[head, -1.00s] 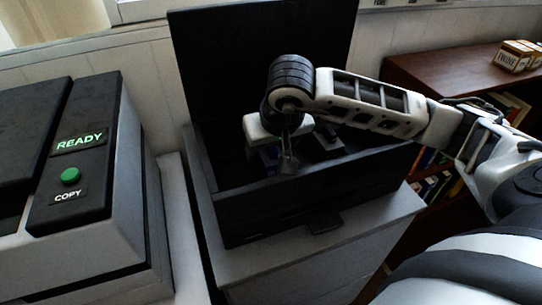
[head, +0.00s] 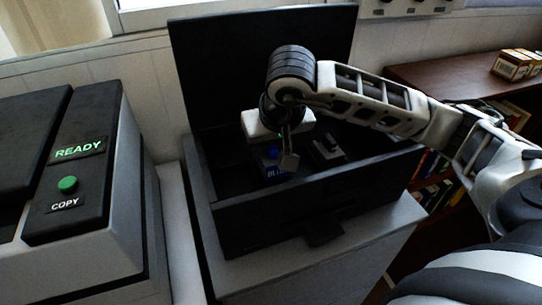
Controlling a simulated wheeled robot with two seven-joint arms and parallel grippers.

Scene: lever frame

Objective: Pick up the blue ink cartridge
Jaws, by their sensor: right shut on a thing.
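The blue ink cartridge (head: 271,164), with a partly hidden blue label, is inside the open black box (head: 285,214), left of centre. My right gripper (head: 281,158) reaches down into the box from above and is shut on the blue cartridge. Its fingers cover part of the cartridge, and I cannot tell whether the cartridge is clear of the box floor. My left gripper is not in view.
Another dark cartridge with a pale part (head: 328,150) sits in the box to the right. The box's raised lid (head: 220,60) stands behind. A copier (head: 95,180) with a green button is at left. A wooden bookshelf (head: 440,72) with small boxes is at right.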

